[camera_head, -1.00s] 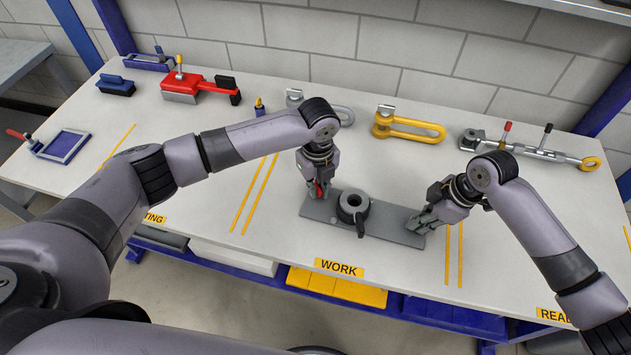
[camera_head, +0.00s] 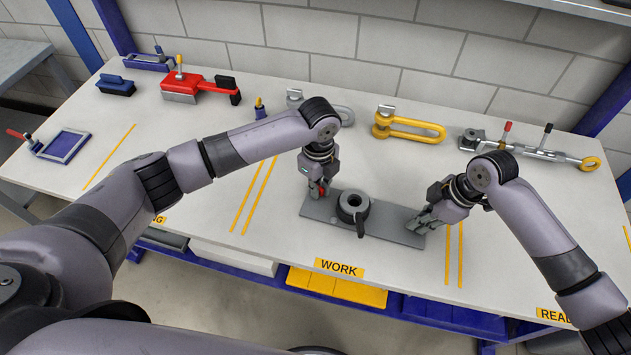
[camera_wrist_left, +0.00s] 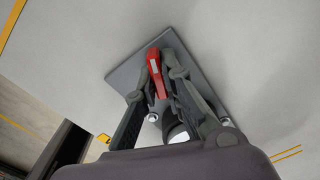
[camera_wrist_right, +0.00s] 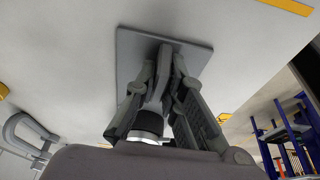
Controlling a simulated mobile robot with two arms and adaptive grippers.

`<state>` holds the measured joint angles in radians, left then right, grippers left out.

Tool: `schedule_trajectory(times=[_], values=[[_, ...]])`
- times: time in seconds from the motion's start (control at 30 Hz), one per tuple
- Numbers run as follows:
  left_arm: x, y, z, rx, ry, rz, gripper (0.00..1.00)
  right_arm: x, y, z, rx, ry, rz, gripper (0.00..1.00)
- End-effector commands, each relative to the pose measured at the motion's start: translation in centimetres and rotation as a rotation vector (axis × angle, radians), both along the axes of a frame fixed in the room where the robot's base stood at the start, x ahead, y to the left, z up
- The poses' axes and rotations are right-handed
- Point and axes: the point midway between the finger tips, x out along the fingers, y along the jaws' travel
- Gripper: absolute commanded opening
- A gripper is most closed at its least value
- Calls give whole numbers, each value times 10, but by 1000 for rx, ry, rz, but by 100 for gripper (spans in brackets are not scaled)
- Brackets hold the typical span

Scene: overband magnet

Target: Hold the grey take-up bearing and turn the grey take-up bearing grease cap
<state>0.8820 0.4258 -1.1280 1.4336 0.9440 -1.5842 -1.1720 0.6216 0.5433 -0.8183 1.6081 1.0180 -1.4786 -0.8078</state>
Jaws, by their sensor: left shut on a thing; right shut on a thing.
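The grey take-up bearing (camera_head: 386,226) lies on the table as a flat plate with a dark round housing (camera_head: 352,205) in its middle. At its left end is a red part (camera_head: 322,188) with a pale stripe, which I take for the grease cap; it also shows in the left wrist view (camera_wrist_left: 155,72). My left gripper (camera_head: 319,190) points down, shut on this red part. My right gripper (camera_head: 424,222) is shut on a grey raised part (camera_wrist_right: 158,92) at the plate's right end. The fingers hide much of both held parts.
A grey shackle (camera_head: 335,110), a yellow shackle (camera_head: 408,125) and a turnbuckle-like rod (camera_head: 535,152) lie at the back. Red (camera_head: 190,86) and blue (camera_head: 116,86) tools lie at the back left. The table in front of the plate, around the WORK label (camera_head: 339,268), is clear.

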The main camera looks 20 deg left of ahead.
Motion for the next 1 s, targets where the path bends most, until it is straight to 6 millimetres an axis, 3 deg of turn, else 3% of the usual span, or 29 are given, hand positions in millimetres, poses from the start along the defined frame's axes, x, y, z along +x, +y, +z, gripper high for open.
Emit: schedule_trajectory(times=[0.13,0.4,0.57,0.6,0.93,1.0], values=[[0,-1,0,-2,1,95,0,0,0,1,1,0,0,0],[1,-1,0,-1,0,110,0,0,0,0,1,0,0,0],[1,-1,0,-1,0,232,0,0,0,0,1,0,0,0],[2,-1,0,-1,0,244,9,0,0,1,1,0,0,0],[1,0,0,0,0,238,31,0,0,1,1,0,0,0],[1,0,0,0,0,238,32,0,0,1,1,0,0,0]])
